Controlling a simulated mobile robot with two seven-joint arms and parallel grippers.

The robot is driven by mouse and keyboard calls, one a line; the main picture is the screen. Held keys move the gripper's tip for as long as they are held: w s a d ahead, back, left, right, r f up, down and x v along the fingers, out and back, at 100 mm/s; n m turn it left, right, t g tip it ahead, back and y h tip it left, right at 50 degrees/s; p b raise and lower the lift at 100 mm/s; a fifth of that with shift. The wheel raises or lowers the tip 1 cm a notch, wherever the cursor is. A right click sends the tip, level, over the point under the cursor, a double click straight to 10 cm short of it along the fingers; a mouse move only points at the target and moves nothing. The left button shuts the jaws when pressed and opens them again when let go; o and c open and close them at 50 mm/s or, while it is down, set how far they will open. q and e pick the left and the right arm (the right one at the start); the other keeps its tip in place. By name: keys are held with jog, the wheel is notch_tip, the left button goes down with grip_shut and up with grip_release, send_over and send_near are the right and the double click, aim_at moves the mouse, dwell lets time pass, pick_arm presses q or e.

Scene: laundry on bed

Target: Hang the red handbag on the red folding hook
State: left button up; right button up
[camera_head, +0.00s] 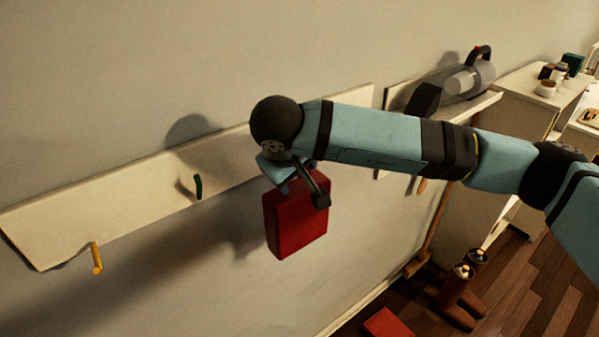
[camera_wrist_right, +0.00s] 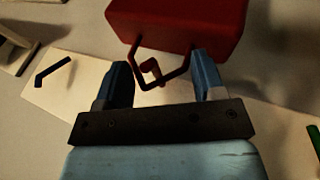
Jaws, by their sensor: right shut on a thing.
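The red handbag (camera_head: 298,222) hangs below my right gripper (camera_head: 288,178) in front of the wall. In the right wrist view the bag (camera_wrist_right: 180,22) is at the top, and its dark red handle (camera_wrist_right: 178,84) reaches between the blue fingers of the right gripper (camera_wrist_right: 160,65), which is shut on it. The red folding hook (camera_wrist_right: 152,72) shows inside the handle's outline, against the pale board. I cannot tell whether it passes through the handle or lies behind it. In the head view the hook is hidden behind my gripper and arm. My left gripper is not in view.
A pale wall board (camera_head: 130,215) carries a yellow hook (camera_head: 97,258) and a green hook (camera_head: 198,187). A black hook (camera_wrist_right: 52,70) shows in the wrist view. At right are a shelf with a grey appliance (camera_head: 468,78), brown boots (camera_head: 458,300) and a red object (camera_head: 387,324) on the floor.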

jog(key=shift+w+a+r, duration=0.1)
jog(key=shift+w+a, duration=0.1)
jog(key=shift+w, duration=0.05)
jog(key=shift+w+a+f+b, duration=0.3)
jog(key=shift+w+f+b, duration=0.2)
jog(key=shift+b, duration=0.25)
jog(key=shift+f+b, duration=0.1)
jog(key=shift+b, duration=0.25)
jog(key=o, duration=1.6)
jog(key=shift+o, duration=0.2)
